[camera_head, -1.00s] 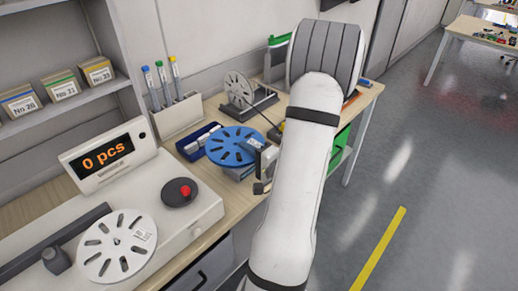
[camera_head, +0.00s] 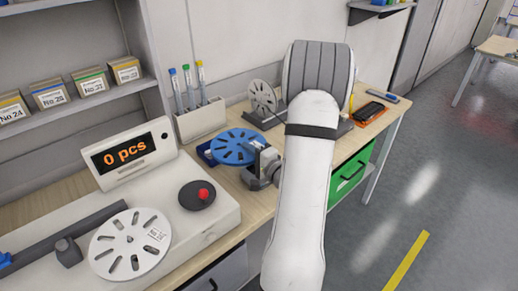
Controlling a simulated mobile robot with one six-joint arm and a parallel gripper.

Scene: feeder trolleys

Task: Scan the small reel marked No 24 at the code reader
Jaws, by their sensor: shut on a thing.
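A blue reel (camera_head: 232,149) with slots lies flat in my gripper, above or beside a small dark blue tray (camera_head: 207,154). My gripper (camera_head: 257,154) is shut on the reel's right edge. A pale patch shows on the reel near the jaws, but no number can be read, so I cannot tell if it is No 24. No code reader can be made out for certain; my arm hides part of the bench behind the gripper.
A counter (camera_head: 215,214) showing "0 pcs" carries a white reel (camera_head: 128,246). A pen holder (camera_head: 202,121) and a reel stand (camera_head: 266,120) holding a pale reel stand behind. Labelled boxes, one marked No 24 (camera_head: 12,109), sit on the left shelf.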

